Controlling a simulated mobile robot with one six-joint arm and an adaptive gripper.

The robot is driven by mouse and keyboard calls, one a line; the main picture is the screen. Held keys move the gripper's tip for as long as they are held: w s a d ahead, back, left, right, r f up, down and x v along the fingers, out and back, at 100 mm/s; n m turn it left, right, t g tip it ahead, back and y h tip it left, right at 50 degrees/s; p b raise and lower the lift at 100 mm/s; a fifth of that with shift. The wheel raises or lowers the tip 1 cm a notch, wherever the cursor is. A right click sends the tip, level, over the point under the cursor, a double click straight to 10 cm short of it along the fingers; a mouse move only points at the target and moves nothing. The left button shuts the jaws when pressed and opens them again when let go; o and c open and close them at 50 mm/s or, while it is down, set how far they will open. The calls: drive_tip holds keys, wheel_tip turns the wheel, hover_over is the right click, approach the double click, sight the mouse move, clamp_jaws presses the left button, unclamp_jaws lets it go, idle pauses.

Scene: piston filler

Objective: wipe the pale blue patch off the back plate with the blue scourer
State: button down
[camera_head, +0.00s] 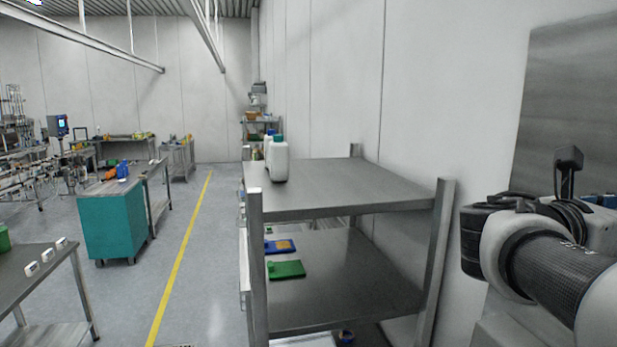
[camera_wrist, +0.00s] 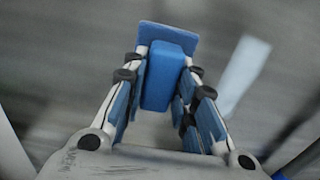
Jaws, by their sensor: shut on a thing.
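My gripper (camera_wrist: 166,72) is shut on the blue scourer (camera_wrist: 168,80), a blue block with a flat blue pad at its far end, seen between the fingers in the wrist view. In the head view the arm's end is at the right, in front of the grey metal back plate (camera_head: 568,100) on the wall. Small blue parts show beside it there, mostly hidden. In the wrist view a pale bluish strip (camera_wrist: 241,75) lies right of the scourer on a blurred grey surface. I cannot tell whether it is the patch, or whether the scourer touches the surface.
A metal shelf unit (camera_head: 345,187) stands left of my arm, with white bottles (camera_head: 278,162) on top and a green thing (camera_head: 288,269) on its lower shelf. A teal cabinet (camera_head: 112,222) stands further left. The floor around the yellow line (camera_head: 180,260) is clear.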

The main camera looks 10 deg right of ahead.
drive_tip(key=shift+w+a+r+p, duration=0.1)
drive_tip(key=shift+w+r+p, duration=0.25)
drive_tip(key=shift+w+p, duration=0.45)
drive_tip(key=shift+w+r+p, duration=0.35)
drive_tip(key=shift+w+r, duration=0.05)
drive_tip(key=shift+w, duration=0.75)
drive_tip(key=shift+w+a+r+p, duration=0.1)
drive_tip(key=shift+w+r+p, duration=0.25)
drive_tip(key=shift+w+p, duration=0.45)
drive_tip(key=shift+s+d+f+b, duration=0.1)
drive_tip(key=shift+s+f+b, duration=0.05)
drive_tip(key=shift+s+b, duration=0.4)
drive_tip(key=s+d+b, duration=0.1)
drive_tip(key=s, duration=1.6)
drive_tip(key=shift+s+d, duration=0.25)
drive_tip(key=shift+s+a, duration=0.15)
drive_tip(key=shift+a, duration=2.8)
